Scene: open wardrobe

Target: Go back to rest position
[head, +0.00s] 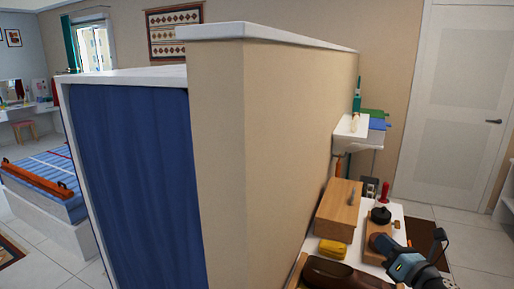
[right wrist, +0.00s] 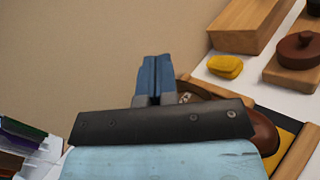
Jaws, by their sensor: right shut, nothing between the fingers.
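My right gripper (head: 384,247) is at the lower right of the head view, over the white shelf or table top beside the beige partition. In the right wrist view its two blue fingers (right wrist: 155,78) are together, with nothing seen between them. My left gripper is in neither view. The wardrobe side with a blue curtain (head: 135,180) and white frame stands at the left of the partition. Its inside is hidden in the head view.
The tall beige partition (head: 280,140) fills the middle. The white top (head: 398,212) holds a wooden box (head: 338,205), a yellow object (head: 331,249), a dark round knob on a wooden block (head: 380,215), and a brown item (head: 335,272). Tiled floor (head: 470,240) is clear toward the door.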

